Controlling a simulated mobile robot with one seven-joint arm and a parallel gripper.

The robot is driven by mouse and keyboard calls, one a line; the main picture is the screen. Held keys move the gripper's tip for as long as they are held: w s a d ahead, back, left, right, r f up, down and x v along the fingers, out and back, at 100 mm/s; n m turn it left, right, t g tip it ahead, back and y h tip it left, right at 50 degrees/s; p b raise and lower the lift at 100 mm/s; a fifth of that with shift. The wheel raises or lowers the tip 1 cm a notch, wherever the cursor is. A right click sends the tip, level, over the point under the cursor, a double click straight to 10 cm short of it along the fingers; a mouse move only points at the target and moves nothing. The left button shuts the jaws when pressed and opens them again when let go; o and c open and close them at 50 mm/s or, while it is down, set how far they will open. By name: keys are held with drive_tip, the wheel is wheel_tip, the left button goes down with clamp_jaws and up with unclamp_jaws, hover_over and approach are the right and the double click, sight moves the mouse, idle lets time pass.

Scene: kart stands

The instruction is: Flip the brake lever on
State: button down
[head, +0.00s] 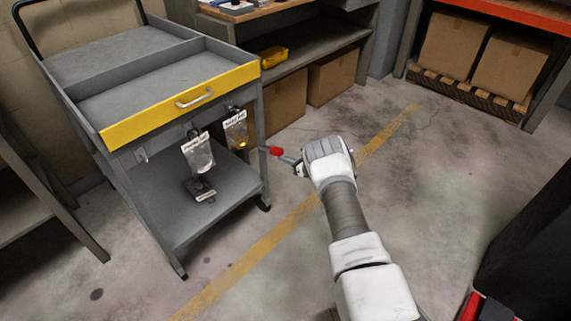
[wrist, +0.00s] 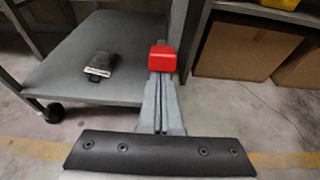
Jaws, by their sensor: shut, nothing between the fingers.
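My gripper (head: 275,151) is shut and empty, with red fingertips, in front of the grey cart's right front leg. In the wrist view the gripper (wrist: 162,58) reaches forward, its red tips over the cart leg; I cannot tell if they touch it. No part is clearly readable as the brake lever. A dark fitting with a white label (head: 200,188) is at the lower shelf, left of my gripper; it also shows in the wrist view (wrist: 100,65). Two labelled fittings, one with a clear part (head: 198,155) and one with an amber part (head: 236,130), hang below the drawer.
The grey cart has a yellow drawer front (head: 185,103), a lower shelf (head: 222,205) and black casters (wrist: 53,113). Cardboard boxes (head: 333,75) stand under a bench behind. An orange-edged rack (head: 505,15) is at back right.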

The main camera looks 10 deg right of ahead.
sight(280, 151)
drive_tip(key=shift+w+a+r+g+h+p, duration=0.1)
drive_tip(key=shift+r+g+h+p, duration=0.15)
drive_tip(key=shift+r, duration=0.35)
drive_tip(key=shift+w+a+r+g+h+p, duration=0.1)
drive_tip(key=shift+r+g+h+p, duration=0.1)
drive_tip(key=shift+r+g, duration=0.3)
drive_tip(key=shift+w+a+r, duration=0.15)
drive_tip(key=shift+w+r, duration=0.05)
drive_tip(key=shift+r, duration=0.25)
drive_tip(key=shift+w+a+r, duration=0.1)
drive_tip(key=shift+w+r, duration=0.05)
drive_tip(key=shift+r, duration=0.3)
drive_tip(key=shift+w+a+r+g+h, duration=0.2)
drive_tip(key=shift+w+r+g+h, duration=0.05)
drive_tip(key=shift+r+g+h, duration=0.25)
drive_tip(key=shift+w+a+r, duration=0.2)
drive_tip(key=shift+w+r, duration=0.15)
drive_tip(key=shift+r, duration=0.25)
drive_tip(key=shift+w+r, duration=0.1)
drive_tip(key=shift+r, duration=0.1)
drive_tip(key=shift+f, duration=0.2)
